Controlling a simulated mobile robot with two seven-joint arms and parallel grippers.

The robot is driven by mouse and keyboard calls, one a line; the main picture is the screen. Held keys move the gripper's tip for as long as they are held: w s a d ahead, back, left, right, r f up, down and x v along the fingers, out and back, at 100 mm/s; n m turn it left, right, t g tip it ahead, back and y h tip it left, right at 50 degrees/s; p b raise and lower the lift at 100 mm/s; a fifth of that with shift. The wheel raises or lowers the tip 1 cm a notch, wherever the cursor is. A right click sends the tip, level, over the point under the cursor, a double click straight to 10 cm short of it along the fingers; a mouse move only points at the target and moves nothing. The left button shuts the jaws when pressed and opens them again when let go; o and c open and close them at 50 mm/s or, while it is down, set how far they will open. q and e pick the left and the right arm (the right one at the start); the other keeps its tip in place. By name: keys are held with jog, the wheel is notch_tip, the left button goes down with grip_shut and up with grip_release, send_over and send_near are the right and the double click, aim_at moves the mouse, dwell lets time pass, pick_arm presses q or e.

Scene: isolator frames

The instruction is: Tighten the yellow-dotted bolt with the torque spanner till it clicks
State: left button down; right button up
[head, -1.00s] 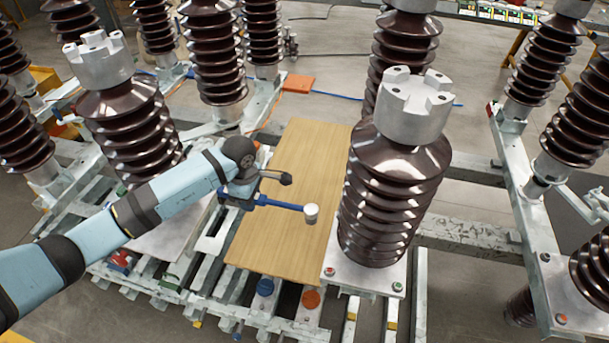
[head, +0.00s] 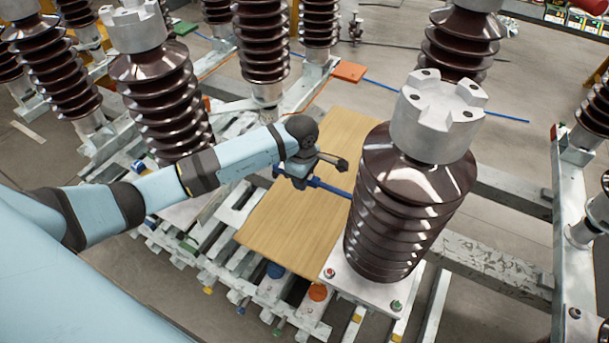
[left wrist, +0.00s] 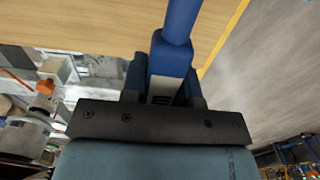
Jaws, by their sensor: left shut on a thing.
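The torque spanner (head: 333,189) has a blue handle, and its far end passes behind the big brown insulator (head: 405,225) in the head view. My left gripper (head: 303,180) is shut on the spanner above the wooden board. In the left wrist view the blue handle (left wrist: 180,25) runs up from between the fingers (left wrist: 163,88). The insulator's base plate (head: 362,297) carries a red-dotted bolt (head: 330,272) at its left corner and a green-dotted bolt (head: 396,306) at its front corner. I make out no yellow dot; the plate's far side is hidden. My right gripper is out of view.
A wooden board (head: 275,235) lies across the metal frame beside the insulator. More brown insulators (head: 165,100) stand at the left and back. A blue cap (head: 275,270) and an orange cap (head: 318,292) sit by the board's near edge. Galvanised beams (head: 490,270) run at the right.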

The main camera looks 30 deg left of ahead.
pick_arm(q)
notch_tip(320, 180, down, 2)
jog(key=shift+f+b, duration=0.1)
jog(key=shift+b, duration=0.3)
jog(key=shift+b, duration=0.3)
dwell(0.4)
jog(key=shift+f+b, duration=0.9)
jog(key=shift+f, duration=0.25)
jog(key=shift+w, duration=0.1)
dwell(0.6)
